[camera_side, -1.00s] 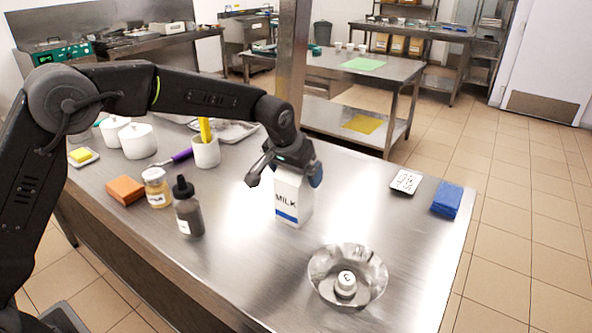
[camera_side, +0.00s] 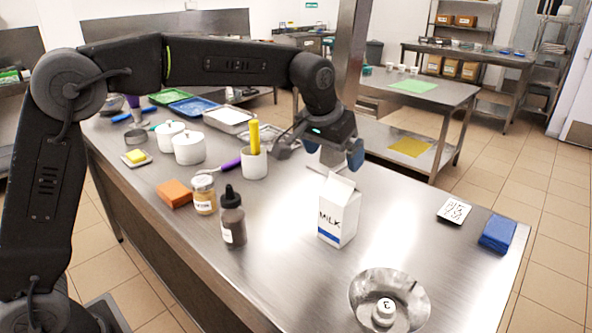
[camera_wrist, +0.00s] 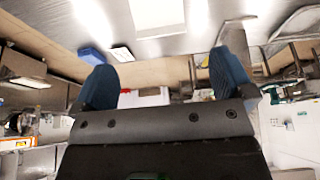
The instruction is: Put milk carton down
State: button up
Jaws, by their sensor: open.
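The milk carton (camera_side: 338,212), white with a blue band and a gabled top, stands upright on the steel table (camera_side: 290,245). My gripper (camera_side: 318,150) is above and behind the carton in the side view, open and apart from it. Its two blue fingertips show spread with nothing between them in the wrist view (camera_wrist: 165,85).
A metal bowl (camera_side: 362,292) holding a white numbered piece (camera_side: 384,311) is in front of the carton. A dark dropper bottle (camera_side: 232,220), a labelled jar (camera_side: 204,195) and an orange block (camera_side: 173,193) stand left.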

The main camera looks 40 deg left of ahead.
jog(key=shift+s+r, duration=0.1)
jog(key=s+a+r, duration=0.1)
jog(key=s+a, duration=0.3)
jog(key=s, duration=0.7)
jog(key=s+a+r, duration=0.1)
jog(key=s+a, duration=0.2)
jog(key=s, duration=0.8)
jog(key=s+a+f+t, duration=0.1)
jog(key=s+f, duration=0.3)
jog(key=s, duration=0.5)
jog(key=shift+f, duration=0.35)
